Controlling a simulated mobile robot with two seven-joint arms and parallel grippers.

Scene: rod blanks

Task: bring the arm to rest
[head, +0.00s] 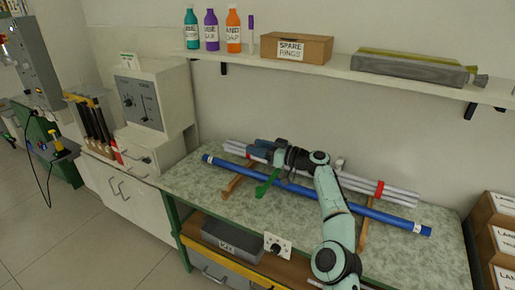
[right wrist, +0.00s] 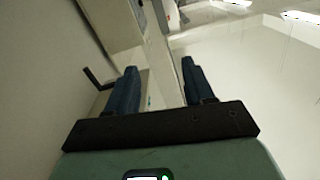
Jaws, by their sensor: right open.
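My right arm (head: 335,215) reaches up over the green speckled bench (head: 300,222) from the lower right. My right gripper (head: 258,147) points left above the rods, with its dark blue fingers apart. In the right wrist view the two fingers (right wrist: 160,78) stand well apart with nothing between them. My left gripper is not in view.
A wall shelf (head: 340,68) above the bench carries bottles (head: 211,32), a spare rings box (head: 297,48) and a grey wrapped bundle (head: 410,68). A control box (head: 140,102) stands at left, cartons (head: 490,230) at right. A green strap-like thing (head: 267,184) hangs near the gripper.

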